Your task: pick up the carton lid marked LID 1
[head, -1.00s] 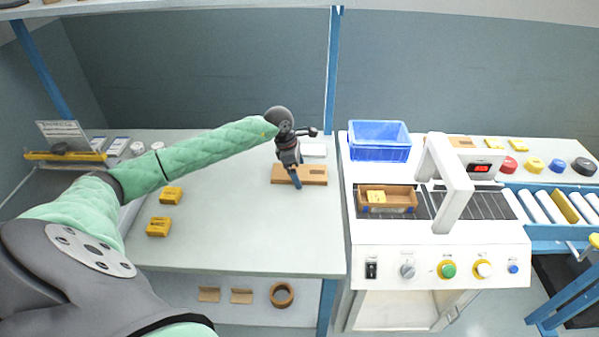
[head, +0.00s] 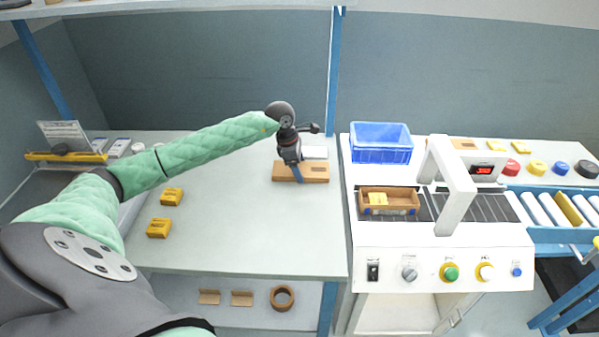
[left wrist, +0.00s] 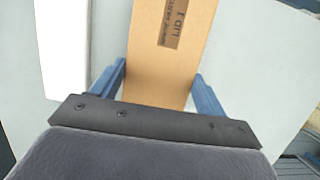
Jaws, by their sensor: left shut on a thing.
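The carton lid (head: 315,173) is a flat brown cardboard piece near the right end of the bench. In the left wrist view the lid (left wrist: 165,75) carries a label reading LID 1, upside down. My left gripper (head: 297,177) points down over the lid. In the left wrist view its two blue fingers (left wrist: 160,85) stand on either side of the lid, shut on its long edges. I cannot tell whether the lid touches the bench. My right gripper is not in view.
A white block (head: 314,152) lies just behind the lid. A blue bin (head: 381,157) and an open carton (head: 389,212) on the conveyor stand to the right. Two yellow pieces (head: 171,196) lie left on the bench. The bench front is clear.

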